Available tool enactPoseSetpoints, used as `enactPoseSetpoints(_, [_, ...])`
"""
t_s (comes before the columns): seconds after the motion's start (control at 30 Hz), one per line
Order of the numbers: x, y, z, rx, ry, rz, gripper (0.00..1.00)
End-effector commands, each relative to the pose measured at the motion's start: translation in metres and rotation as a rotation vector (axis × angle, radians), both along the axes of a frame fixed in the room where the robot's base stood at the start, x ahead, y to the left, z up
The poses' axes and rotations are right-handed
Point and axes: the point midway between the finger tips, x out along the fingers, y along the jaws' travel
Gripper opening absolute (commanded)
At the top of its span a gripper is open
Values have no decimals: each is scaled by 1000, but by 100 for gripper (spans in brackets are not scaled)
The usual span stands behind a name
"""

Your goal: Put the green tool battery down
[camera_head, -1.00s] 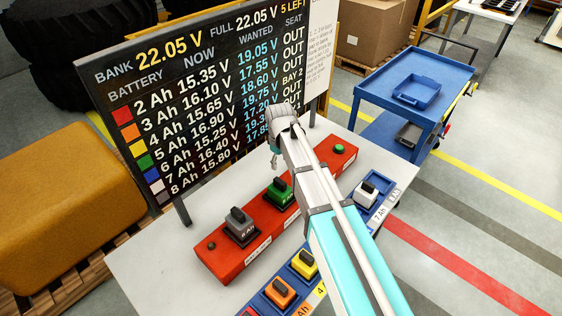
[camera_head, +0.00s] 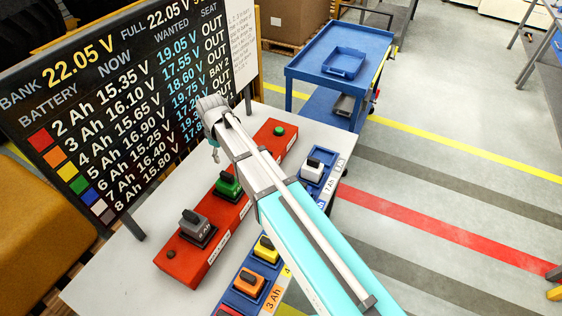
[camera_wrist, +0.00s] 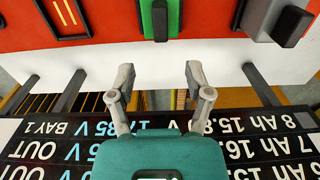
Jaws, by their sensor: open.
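The green tool battery (camera_head: 228,186) sits upright in the red charger (camera_head: 190,258), right of a grey battery (camera_head: 195,228). Part of it also shows at the top of the wrist view (camera_wrist: 160,20). My gripper (camera_wrist: 160,75) is open, with nothing between its fingers. In the wrist view the fingers are apart from the green battery, over the table's white edge and the board side. In the head view my gripper (camera_head: 215,153) is mostly hidden by my arm, on the board side of the charger.
The dark voltage board (camera_head: 105,95) stands close behind the charger. A blue rack (camera_head: 236,296) with orange (camera_head: 250,285), yellow (camera_head: 265,250) and white (camera_head: 313,170) batteries lies along the front. A blue cart (camera_head: 310,65) with a tray (camera_head: 344,62) stands beyond the table.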

Motion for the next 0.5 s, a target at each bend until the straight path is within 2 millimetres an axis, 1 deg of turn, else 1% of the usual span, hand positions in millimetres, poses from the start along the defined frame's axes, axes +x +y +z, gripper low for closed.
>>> enactPoseSetpoints(0.07, [0, -3, 0, 0, 0, -5, 65])
enactPoseSetpoints(0.17, [-2, -12, 0, 0, 0, -28, 65])
enactPoseSetpoints(0.27, [-4, -30, 0, 0, 0, -75, 65])
enactPoseSetpoints(0.37, [-9, -58, 0, 0, 0, -149, 65])
enactPoseSetpoints(0.47, [-16, -93, 0, 0, 0, -247, 65])
enactPoseSetpoints(0.5, [-19, -109, 0, 0, 0, -290, 65])
